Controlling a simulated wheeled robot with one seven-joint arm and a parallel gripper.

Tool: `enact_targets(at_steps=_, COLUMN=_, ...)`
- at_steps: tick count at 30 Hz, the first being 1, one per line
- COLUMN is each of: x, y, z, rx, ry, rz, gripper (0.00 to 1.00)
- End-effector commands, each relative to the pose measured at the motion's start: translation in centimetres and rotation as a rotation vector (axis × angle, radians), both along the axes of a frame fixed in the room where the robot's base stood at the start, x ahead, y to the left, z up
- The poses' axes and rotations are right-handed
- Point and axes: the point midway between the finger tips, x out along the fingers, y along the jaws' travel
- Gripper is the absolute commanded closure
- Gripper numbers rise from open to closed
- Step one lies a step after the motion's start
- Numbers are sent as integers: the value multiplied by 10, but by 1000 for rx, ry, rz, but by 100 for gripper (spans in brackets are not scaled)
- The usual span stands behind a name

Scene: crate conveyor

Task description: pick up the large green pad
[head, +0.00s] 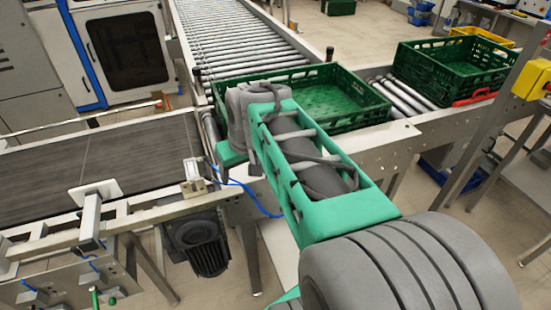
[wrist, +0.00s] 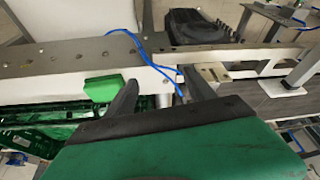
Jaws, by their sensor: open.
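A bright green block, which looks like the green pad (wrist: 102,88), lies on the pale metal rail in the wrist view, at the rail's edge next to the green crate. My gripper (wrist: 162,79) is open above the rail, with two grey fingers apart and nothing seen between them. The pad shows just left of the left finger, outside the gap; I cannot tell the height between them. In the head view my gripper (head: 240,155) is over the junction of belt and rollers, and I cannot make out the pad, probably hidden behind my arm.
A green crate (head: 330,82) stands on the rollers right beside my gripper. Another green crate (head: 462,60) is farther right. A dark belt (head: 100,165) runs left, with a motor (head: 203,250) below its edge. A thin blue cable (wrist: 150,55) crosses the rail.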

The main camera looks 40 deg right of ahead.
Motion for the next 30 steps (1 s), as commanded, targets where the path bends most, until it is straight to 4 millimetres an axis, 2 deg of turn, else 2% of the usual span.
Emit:
enact_targets(at_steps=1, x=14, y=-41, z=-9, rx=3, ry=-2, rz=-45, gripper=32)
enact_targets(at_steps=3, x=26, y=-87, z=-12, rx=1, ry=-14, rz=-77, gripper=26)
enact_targets(at_steps=6, x=33, y=-130, z=-14, rx=-2, ry=-28, rz=-103, gripper=18)
enact_targets(at_steps=7, x=34, y=-137, z=-14, rx=-4, ry=-31, rz=-105, gripper=15)
enact_targets(at_steps=9, x=37, y=-144, z=-20, rx=-5, ry=-33, rz=-105, gripper=10)
enact_targets(at_steps=13, x=45, y=-144, z=-34, rx=-5, ry=-34, rz=-102, gripper=0)
enact_targets(at_steps=22, x=66, y=-147, z=-77, rx=-6, ry=-35, rz=-100, gripper=0)
enact_targets(at_steps=30, x=68, y=-147, z=-82, rx=-8, ry=-36, rz=-101, gripper=1)
